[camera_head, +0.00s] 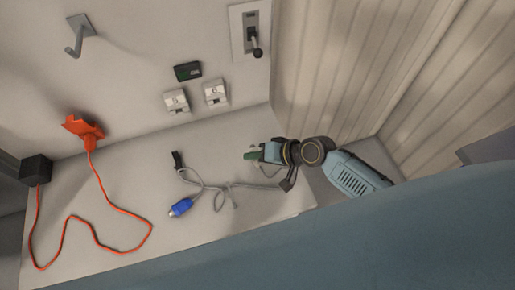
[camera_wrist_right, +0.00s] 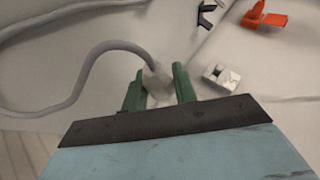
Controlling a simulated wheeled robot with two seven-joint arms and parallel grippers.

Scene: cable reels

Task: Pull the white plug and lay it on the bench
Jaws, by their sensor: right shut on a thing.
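The white plug (camera_wrist_right: 157,80) with its grey cable is between the green fingers of my right gripper (camera_wrist_right: 160,88) in the right wrist view. The right gripper (camera_head: 252,154) is shut on it and shows over the right part of the bench (camera_head: 130,180) in the head view, clear of the wall sockets. The plug itself is mostly hidden there. I cannot tell whether it touches the bench. Two white wall sockets, one left (camera_head: 177,101) and one right (camera_head: 215,92), show no plug in them. My left gripper is not in view.
A tied grey cable (camera_head: 218,189) with a blue connector (camera_head: 181,207) and a black end (camera_head: 178,160) lies on the bench. An orange plug (camera_head: 84,129) with an orange cord is at left, beside a black box (camera_head: 36,170). A lever switch (camera_head: 252,35) and hook (camera_head: 76,38) are on the wall.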

